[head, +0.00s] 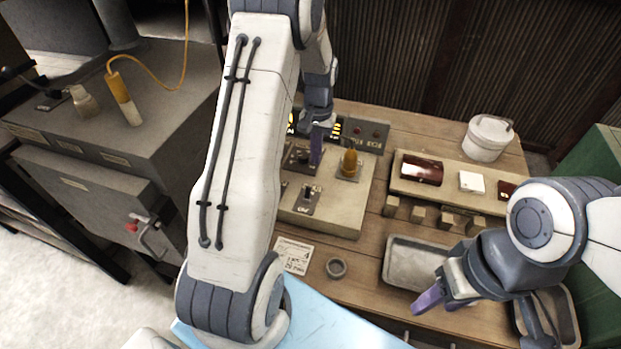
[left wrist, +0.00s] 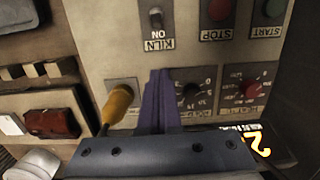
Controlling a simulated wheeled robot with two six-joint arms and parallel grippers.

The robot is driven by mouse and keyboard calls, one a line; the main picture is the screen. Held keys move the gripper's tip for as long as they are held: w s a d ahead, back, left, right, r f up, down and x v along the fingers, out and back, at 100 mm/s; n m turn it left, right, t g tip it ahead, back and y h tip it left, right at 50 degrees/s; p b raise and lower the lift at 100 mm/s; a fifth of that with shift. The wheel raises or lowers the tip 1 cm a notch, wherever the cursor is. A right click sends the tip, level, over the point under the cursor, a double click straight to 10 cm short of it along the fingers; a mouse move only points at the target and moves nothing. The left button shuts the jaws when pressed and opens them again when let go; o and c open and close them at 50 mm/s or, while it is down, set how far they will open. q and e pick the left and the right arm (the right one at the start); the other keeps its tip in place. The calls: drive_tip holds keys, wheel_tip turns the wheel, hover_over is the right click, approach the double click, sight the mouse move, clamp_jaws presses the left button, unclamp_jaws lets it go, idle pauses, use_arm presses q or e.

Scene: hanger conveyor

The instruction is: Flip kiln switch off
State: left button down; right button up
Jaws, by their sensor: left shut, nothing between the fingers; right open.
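My left gripper (head: 316,160) points down over the panel behind that toggle. My right gripper (head: 441,298) is open and empty over the table's front right.

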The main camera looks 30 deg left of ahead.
sight(314, 185)
use_arm(q)
drive_tip(key=f, duration=0.2)
drive_tip(key=f+p, duration=0.1)
drive_tip(key=f, duration=0.2)
drive_tip(key=s+f+p, duration=0.1)
drive_tip(key=f, duration=0.1)
drive_tip(key=shift+d+f, duration=0.1)
drive_tip(key=shift+f, duration=0.05)
drive_tip(key=shift+s+d+r+p, duration=0.15)
drive_tip(key=shift+s+r+p, duration=0.25)
drive_tip(key=shift+s, duration=0.15)
drive_tip(key=shift+s+d+r+p, duration=0.15)
drive_tip(key=shift+s+r+p, duration=0.2)
drive_tip(key=shift+s, duration=0.15)
drive_tip(key=shift+s+d+r, duration=0.1)
drive_tip(key=shift+s+d, duration=0.05)
drive_tip(key=shift+s, duration=0.4)
